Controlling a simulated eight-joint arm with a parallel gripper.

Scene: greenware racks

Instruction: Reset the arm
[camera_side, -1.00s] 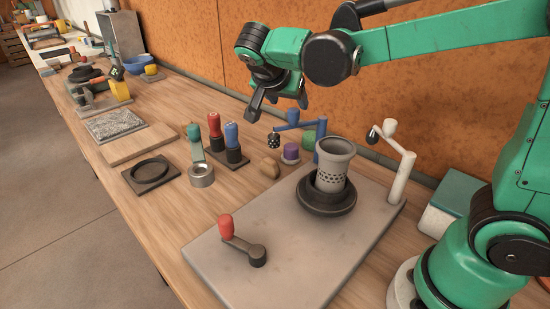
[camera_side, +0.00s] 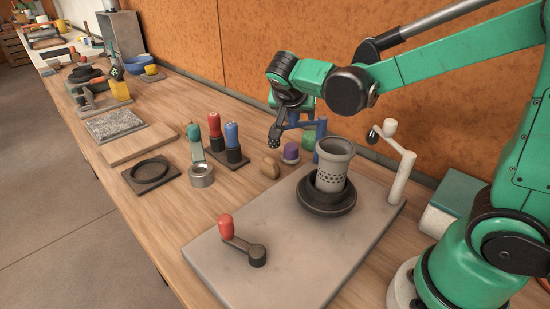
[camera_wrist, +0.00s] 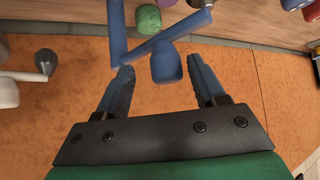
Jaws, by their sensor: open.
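My green arm ends in my dark gripper (camera_side: 280,122), which hangs over the back of the bench in the side view, open, with nothing held. In the wrist view, my gripper (camera_wrist: 160,72) shows its two fingers spread apart. The rounded blue end of a crank-like stand (camera_wrist: 167,66) appears between the fingertips. The frames do not settle whether it is between them or beyond them. In the side view, the blue stand (camera_side: 321,134) is partly hidden by my gripper.
A grey perforated cup (camera_side: 335,165) sits in a dark ring on the grey slab (camera_side: 220,262). A white crank stand (camera_side: 401,178) rises to its right. A red-handled crank (camera_side: 245,243) lies at the slab's front. Purple (camera_side: 291,151) and green (camera_side: 308,141) pieces stand near the blue stand.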

